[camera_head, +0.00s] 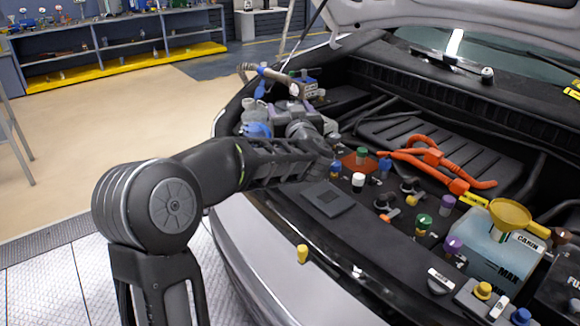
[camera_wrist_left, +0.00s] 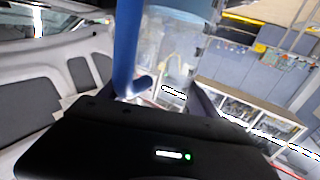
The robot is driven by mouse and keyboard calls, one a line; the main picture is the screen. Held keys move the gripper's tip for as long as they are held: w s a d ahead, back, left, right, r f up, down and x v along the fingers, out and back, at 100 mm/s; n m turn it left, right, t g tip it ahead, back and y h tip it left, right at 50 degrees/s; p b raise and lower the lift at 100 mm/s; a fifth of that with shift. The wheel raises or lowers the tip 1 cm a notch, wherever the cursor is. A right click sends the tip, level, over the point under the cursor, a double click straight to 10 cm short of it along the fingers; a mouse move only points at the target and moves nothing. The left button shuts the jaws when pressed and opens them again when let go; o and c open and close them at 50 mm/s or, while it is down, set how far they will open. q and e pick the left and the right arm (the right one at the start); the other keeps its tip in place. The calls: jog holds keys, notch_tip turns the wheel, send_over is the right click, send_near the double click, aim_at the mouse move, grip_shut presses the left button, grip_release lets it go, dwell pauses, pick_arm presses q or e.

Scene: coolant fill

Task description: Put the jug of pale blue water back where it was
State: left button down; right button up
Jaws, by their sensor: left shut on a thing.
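In the left wrist view my left gripper (camera_wrist_left: 152,97) is shut on the blue handle (camera_wrist_left: 127,45) of a clear jug (camera_wrist_left: 172,48). The jug's see-through body stands just beyond the handle, with a bluish band at its top. How much water is in it I cannot tell. In the head view my left arm reaches across the front of the open car, its wrist over the engine bay's left side. The jug is not clearly made out there among the grey and blue parts around the wrist. My right gripper is not in view.
A pale blue tank (camera_head: 487,252) with a yellow funnel (camera_head: 510,214) sits at the bay's right. Several coloured caps and orange cables (camera_head: 433,160) lie near my arm. The raised hood (camera_head: 440,12) hangs above. Shelves (camera_head: 115,45) stand behind open floor.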

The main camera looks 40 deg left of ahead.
pick_arm(q)
notch_tip(320, 180, down, 4)
jog(key=shift+f, duration=0.1)
jog(key=shift+f+b, duration=0.55)
jog(key=shift+f, duration=1.9)
jog(key=shift+f, duration=0.2)
jog(key=shift+c, duration=0.8)
grip_release()
